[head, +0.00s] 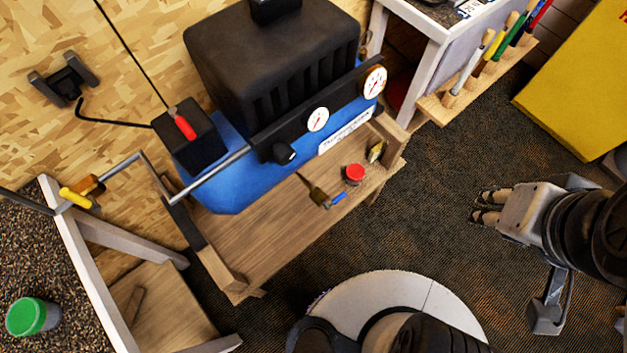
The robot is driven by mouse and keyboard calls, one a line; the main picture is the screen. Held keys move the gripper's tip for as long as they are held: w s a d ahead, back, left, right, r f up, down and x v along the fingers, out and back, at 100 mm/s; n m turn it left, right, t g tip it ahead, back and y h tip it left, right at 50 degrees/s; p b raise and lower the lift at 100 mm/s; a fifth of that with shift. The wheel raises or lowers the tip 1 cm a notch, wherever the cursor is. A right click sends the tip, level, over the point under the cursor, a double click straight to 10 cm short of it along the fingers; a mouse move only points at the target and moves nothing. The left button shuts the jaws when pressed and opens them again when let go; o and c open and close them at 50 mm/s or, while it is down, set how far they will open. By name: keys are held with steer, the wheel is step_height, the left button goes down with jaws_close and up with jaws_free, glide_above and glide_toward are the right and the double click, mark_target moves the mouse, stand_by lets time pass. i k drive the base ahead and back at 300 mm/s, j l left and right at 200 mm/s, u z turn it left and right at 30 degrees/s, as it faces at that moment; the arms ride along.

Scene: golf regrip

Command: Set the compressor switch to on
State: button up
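The compressor (270,75) has a black ribbed motor housing over a blue tank and stands on a wooden bench. At its left end is a black switch box (188,140) with a red lever (182,123) on its top, slanting toward the upper left. Whether that lever position is on or off cannot be read. My gripper (474,206) is at the right over the dark carpet, well apart from the compressor, pointing left. Its two fingers are apart with a narrow gap and nothing between them.
The bench (240,255) holds a red-capped container (354,174) and a small brush (318,195). A bar handle (210,174) sticks out from the compressor's left. A tool rack (470,95) and yellow panel (575,85) stand at the upper right. Carpet between bench and gripper is clear.

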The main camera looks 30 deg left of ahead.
mark_target(174, 111)
steer(key=u, duration=1.2)
